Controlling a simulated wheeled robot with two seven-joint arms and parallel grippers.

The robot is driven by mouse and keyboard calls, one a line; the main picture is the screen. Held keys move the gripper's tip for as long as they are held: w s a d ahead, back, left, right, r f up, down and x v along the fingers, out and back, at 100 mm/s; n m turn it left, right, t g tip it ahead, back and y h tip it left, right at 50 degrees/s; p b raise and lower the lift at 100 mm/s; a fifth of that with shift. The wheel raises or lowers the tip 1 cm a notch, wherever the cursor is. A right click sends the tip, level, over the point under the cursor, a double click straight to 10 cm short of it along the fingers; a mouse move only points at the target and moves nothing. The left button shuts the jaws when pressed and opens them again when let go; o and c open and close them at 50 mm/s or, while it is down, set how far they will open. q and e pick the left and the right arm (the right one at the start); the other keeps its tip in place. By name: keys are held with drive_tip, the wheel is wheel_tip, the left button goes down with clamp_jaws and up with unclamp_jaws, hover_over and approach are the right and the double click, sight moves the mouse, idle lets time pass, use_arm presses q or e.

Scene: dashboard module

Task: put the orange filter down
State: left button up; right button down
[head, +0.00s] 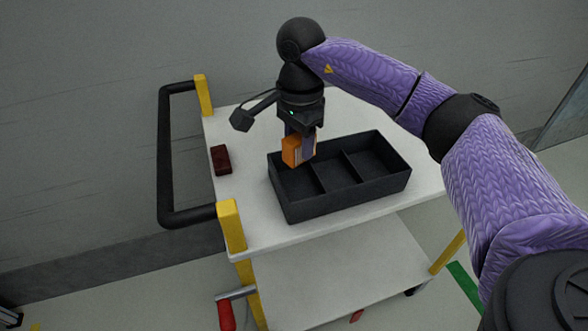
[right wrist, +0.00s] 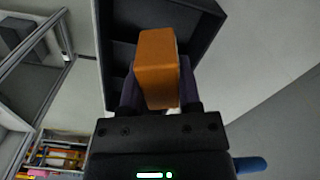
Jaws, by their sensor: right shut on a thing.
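The orange filter (head: 292,151) is a small block held in my right gripper (head: 301,146), which is shut on it and points down. In the head view the filter is over the left compartment of the black tray (head: 345,194); I cannot tell whether it touches the tray. In the right wrist view the filter (right wrist: 157,66) stands between the fingers, with the tray (right wrist: 115,72) beyond it. The tray has three compartments, and the middle and right ones look empty. My left gripper is not in view.
The tray stands on a white cart top (head: 250,222) with yellow posts. A dark red block (head: 221,159) lies left of the tray. A black handle (head: 166,155) runs along the cart's left side. A lower shelf (head: 335,265) looks mostly clear.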

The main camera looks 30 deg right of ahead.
sight(300, 137)
drive_tip(key=f, duration=0.3)
drive_tip(key=f+b, duration=0.1)
drive_tip(key=f, duration=0.1)
drive_tip(key=f+b, duration=0.1)
drive_tip(key=f, duration=0.2)
drive_tip(key=shift+s+f, duration=0.3)
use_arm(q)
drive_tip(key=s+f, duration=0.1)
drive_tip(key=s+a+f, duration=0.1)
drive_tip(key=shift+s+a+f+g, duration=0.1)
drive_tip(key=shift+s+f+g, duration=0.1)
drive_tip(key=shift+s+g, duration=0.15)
use_arm(e)
drive_tip(key=c, duration=0.7)
unclamp_jaws()
drive_tip(key=shift+f, duration=0.1)
drive_tip(key=shift+c, duration=0.2)
drive_tip(key=o, duration=0.5)
drive_tip(key=shift+c, duration=0.2)
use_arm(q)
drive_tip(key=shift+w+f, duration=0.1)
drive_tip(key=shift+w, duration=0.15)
